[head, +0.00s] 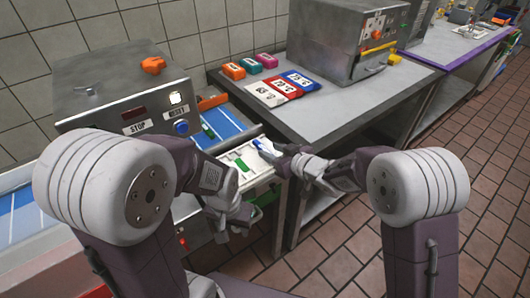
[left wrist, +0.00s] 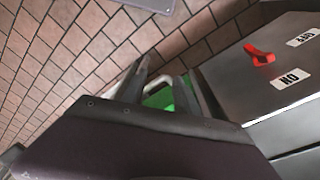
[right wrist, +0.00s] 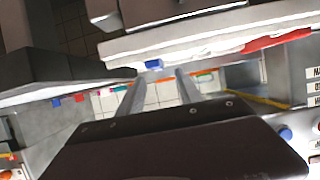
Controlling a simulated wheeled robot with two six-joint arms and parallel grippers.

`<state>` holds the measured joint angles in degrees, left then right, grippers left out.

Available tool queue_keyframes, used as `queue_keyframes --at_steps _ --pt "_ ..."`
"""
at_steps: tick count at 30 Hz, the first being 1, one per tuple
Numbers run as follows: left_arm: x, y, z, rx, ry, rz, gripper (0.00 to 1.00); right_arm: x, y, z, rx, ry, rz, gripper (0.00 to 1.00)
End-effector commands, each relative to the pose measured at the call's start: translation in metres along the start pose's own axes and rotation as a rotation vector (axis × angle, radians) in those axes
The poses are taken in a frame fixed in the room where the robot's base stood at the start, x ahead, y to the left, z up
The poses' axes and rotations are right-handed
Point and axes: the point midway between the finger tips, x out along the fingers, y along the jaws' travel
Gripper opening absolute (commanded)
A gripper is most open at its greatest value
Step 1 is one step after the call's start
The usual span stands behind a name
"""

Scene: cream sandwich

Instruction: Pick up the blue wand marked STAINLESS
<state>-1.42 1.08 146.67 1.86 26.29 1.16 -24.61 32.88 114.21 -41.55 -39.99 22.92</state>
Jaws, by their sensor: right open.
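A small blue-and-white piece (head: 262,147) lies at the far right end of the white tray (head: 252,184); I cannot read a STAINLESS mark on it. My right gripper (head: 280,152) is open beside it, over the tray's right edge. In the right wrist view, a blue piece (right wrist: 152,64) shows just beyond the parted fingers (right wrist: 160,76). My left gripper (head: 236,222) is lower, in front of the tray. In the left wrist view its fingers (left wrist: 165,68) are apart, with a green surface (left wrist: 160,97) behind them. A green piece (head: 240,163) also lies on the tray.
A grey machine (head: 110,88) with STOP and RESET labels stands left, beside a blue conveyor (head: 228,122). A metal table (head: 330,115) at right bears coloured cards (head: 300,80), small blocks (head: 250,66) and a metal machine (head: 345,40). The tiled floor (head: 350,235) is open in front.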

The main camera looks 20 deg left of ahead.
Motion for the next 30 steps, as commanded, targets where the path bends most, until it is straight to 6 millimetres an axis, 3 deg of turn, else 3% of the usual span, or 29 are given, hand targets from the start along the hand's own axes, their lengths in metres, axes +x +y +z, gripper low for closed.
queue_keyframes --at_steps 3,6,13,18,30 --pt "0.005 0.0 0.001 0.0 0.0 0.0 0.36 0.023 0.001 0.006 0.0 -0.001 -0.001 0.42" --pt "0.006 0.0 0.001 0.0 0.0 0.0 0.36 0.034 0.002 0.005 0.001 -0.001 0.0 0.42" --pt "0.005 0.0 0.001 0.0 0.0 0.0 0.36 0.036 0.002 0.004 0.001 -0.001 0.001 0.42" --pt "0.005 0.0 0.001 0.0 0.0 0.0 0.36 0.036 0.002 0.004 0.001 -0.001 0.001 0.0" --pt "0.003 0.0 0.0 0.0 0.0 0.0 0.36 0.033 0.002 -0.002 0.0 0.0 0.0 0.0"
